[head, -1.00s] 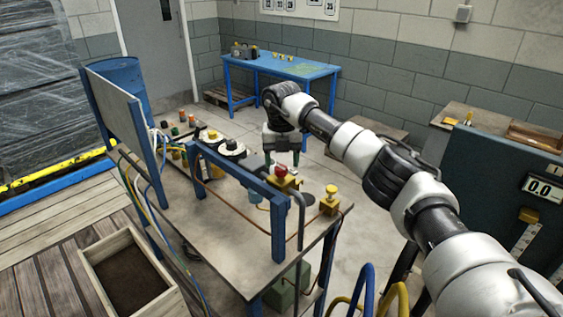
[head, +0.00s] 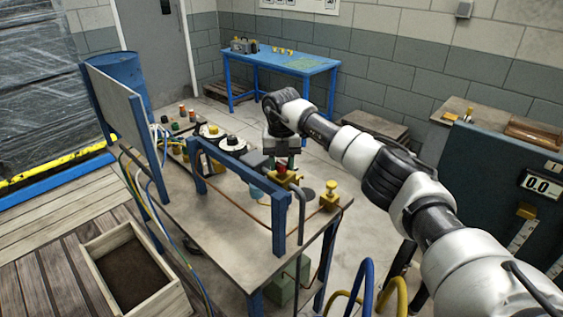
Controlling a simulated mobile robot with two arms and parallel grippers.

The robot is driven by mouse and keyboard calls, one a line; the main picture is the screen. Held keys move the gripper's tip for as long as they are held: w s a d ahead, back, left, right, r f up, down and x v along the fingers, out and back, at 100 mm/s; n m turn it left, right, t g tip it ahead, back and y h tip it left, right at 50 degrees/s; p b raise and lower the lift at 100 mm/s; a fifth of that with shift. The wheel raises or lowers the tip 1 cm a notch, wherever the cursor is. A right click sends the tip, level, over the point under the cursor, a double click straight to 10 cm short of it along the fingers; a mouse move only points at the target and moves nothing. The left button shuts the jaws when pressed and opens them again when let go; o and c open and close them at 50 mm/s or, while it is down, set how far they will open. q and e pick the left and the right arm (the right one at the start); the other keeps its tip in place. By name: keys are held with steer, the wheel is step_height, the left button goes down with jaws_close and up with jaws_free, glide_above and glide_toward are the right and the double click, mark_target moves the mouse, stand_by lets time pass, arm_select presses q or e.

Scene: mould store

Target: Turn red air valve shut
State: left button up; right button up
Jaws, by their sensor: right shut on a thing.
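The red air valve (head: 281,170) has a small red knob on a yellow body (head: 287,179), near the right end of the workbench (head: 240,236). My right gripper (head: 281,168) points down over it and is shut on the red knob. The gripper hides most of the knob, so its turned position cannot be read. My left gripper is not in view.
A blue frame bar (head: 240,177) crosses the bench in front of the valve, and a grey bent pipe (head: 301,215) stands beside it. A yellow-knobbed valve (head: 330,195) is to the right. Dials (head: 231,142) stand to the left.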

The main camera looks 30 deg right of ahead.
steer(key=shift+r+m, duration=0.1)
steer(key=shift+m, duration=0.3)
steer(key=m, duration=0.3)
steer(key=m+p, duration=0.1)
steer(key=m, duration=0.4)
steer(key=m+p, duration=0.1)
steer(key=m, duration=0.4)
steer(key=shift+m+p, duration=0.4)
steer(key=shift+m, duration=1.7)
steer(key=o, duration=0.9)
